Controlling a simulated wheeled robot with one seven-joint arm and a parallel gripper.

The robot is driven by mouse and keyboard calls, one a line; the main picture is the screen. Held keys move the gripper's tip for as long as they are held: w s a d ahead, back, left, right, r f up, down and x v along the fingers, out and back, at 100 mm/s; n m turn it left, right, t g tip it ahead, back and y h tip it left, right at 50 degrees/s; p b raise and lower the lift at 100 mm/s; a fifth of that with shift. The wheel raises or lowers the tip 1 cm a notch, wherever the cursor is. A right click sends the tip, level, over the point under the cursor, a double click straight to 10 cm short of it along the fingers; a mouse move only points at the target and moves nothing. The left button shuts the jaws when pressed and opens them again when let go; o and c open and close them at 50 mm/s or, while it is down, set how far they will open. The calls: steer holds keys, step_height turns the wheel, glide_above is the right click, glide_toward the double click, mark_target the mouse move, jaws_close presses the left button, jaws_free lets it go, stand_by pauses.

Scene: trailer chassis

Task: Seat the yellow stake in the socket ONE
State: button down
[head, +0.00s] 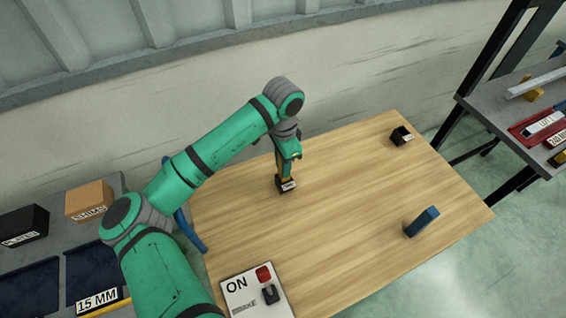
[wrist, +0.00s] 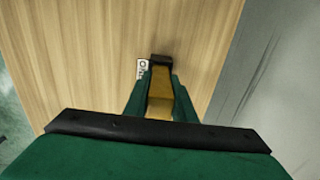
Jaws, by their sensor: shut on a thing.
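The yellow stake (head: 284,172) stands about upright between the fingers of my gripper (head: 287,155), which is shut on it. It also shows in the wrist view (wrist: 160,100), between the two green fingers. Its lower end meets a small black socket (head: 287,187) with a white label, also in the wrist view (wrist: 160,59). I cannot tell how deep the stake's end sits in the socket. A second black socket (head: 400,136) with a white label stands at the table's far right and looks empty.
A blue block (head: 422,221) stands on the right of the wooden table (head: 350,190). A panel (head: 245,290) with a red button and black switch is at the front left. Shelves with boxes flank the table. The table's middle is clear.

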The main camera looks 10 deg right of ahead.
steer(key=shift+f, duration=0.95)
steer(key=c, duration=1.4)
jaws_free()
step_height(320, 180, up, 11)
steer(key=shift+f, duration=0.1)
steer(key=shift+a, duration=0.1)
